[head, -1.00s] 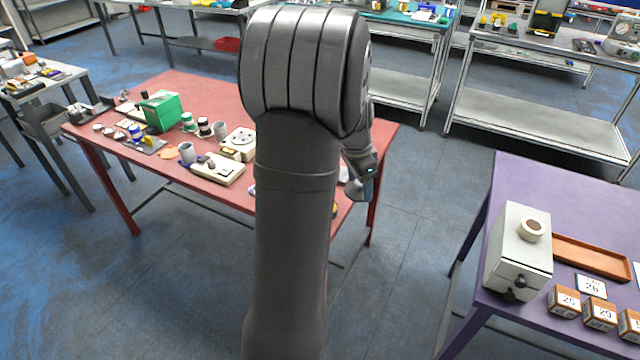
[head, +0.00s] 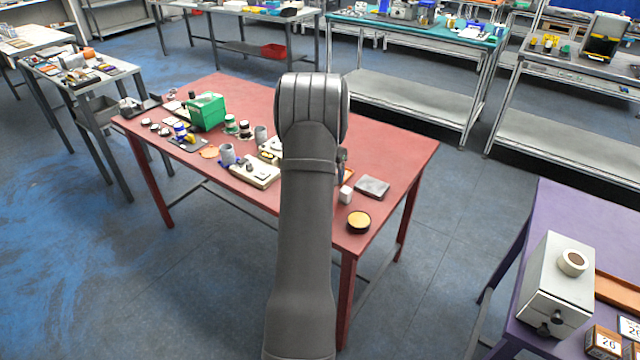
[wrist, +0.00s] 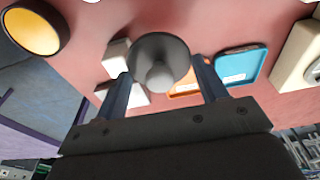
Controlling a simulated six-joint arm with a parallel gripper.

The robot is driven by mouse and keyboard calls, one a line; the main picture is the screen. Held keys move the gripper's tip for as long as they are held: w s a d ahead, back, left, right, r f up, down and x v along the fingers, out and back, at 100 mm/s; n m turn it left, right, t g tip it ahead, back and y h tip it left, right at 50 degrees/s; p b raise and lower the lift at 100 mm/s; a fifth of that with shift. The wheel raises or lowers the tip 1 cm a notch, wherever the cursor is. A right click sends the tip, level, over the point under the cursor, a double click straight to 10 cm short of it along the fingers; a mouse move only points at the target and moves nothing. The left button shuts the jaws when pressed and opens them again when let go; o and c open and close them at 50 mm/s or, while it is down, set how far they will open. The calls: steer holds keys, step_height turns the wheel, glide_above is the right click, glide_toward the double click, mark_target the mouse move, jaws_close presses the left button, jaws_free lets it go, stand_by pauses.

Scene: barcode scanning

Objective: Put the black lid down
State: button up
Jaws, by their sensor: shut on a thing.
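The black lid (wrist: 160,50) is a dark round disc with a grey knob in its middle. It shows in the wrist view between the two blue fingers of my gripper (wrist: 160,71), which is shut on it. The lid is above the red table (wrist: 85,45); its gap to the tabletop is hard to judge. In the head view my arm hides the lid and nearly all of my gripper, over the right part of the red table (head: 305,245).
A yellow-topped round tin (head: 358,221) stands at the table's near right corner. White blocks (wrist: 113,58), an orange tray (wrist: 188,91) and a blue tray (wrist: 240,66) are close around the lid. A beige device (head: 255,172) is left of my arm. Bare red tabletop lies at right (head: 400,160).

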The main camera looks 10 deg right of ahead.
steer(key=shift+w+a+f, duration=1.05)
steer(key=shift+w+a, duration=0.1)
steer(key=shift+a, duration=0.1)
steer(key=shift+f, duration=2)
steer(key=shift+f, duration=0.2)
steer(key=o, duration=1)
steer(key=shift+r, duration=0.15)
steer(key=r, duration=0.4)
steer(key=a+r, duration=0.1)
steer(key=r, duration=0.3)
steer(key=s+r, duration=0.1)
steer(key=r, duration=0.3)
steer(key=shift+s+a, duration=0.1)
steer(key=shift+a, duration=0.1)
